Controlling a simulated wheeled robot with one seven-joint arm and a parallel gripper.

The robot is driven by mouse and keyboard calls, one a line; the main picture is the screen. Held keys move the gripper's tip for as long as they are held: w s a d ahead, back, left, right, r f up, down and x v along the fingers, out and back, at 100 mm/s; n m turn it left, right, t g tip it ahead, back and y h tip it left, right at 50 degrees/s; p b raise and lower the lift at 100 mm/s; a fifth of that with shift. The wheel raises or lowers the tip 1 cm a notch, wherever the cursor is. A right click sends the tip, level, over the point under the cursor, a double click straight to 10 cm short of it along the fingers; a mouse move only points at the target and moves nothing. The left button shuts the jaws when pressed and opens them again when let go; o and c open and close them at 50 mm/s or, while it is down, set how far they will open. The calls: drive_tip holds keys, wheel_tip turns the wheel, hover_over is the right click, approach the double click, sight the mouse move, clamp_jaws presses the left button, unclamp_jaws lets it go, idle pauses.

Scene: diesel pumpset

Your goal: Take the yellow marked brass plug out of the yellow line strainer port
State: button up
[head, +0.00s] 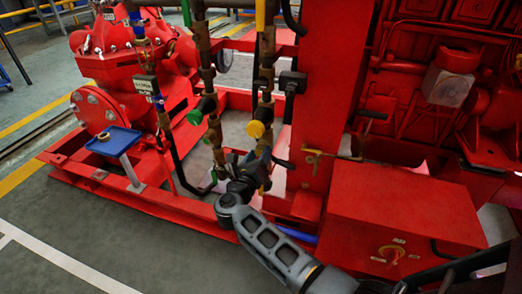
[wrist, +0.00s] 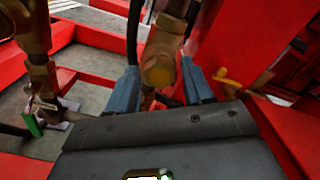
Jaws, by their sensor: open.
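The yellow line is the right-hand brass pipe run (head: 267,75), with a yellow round knob (head: 256,129) on it. In the wrist view a brass strainer branch (wrist: 167,35) points down towards me. At its lower end is a yellowish brass plug (wrist: 158,73), which appears seated in the port. My gripper (wrist: 160,88) is open, with one blue-grey finger on each side of the plug and visible gaps between. In the head view my gripper (head: 245,172) is low at the foot of the pipe; the plug cannot be made out there.
The left-hand brass pipe (head: 205,60) with a green knob (head: 194,117) runs close by. A blue tray (head: 125,143) on a post stands at left. A red column (head: 325,90) and red box (head: 400,215) are close on the right. Grey floor is clear at front left.

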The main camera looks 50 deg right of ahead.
drive_tip(key=shift+c, duration=0.4)
idle(0.3)
drive_tip(key=c, duration=0.9)
drive_tip(key=shift+o, duration=0.2)
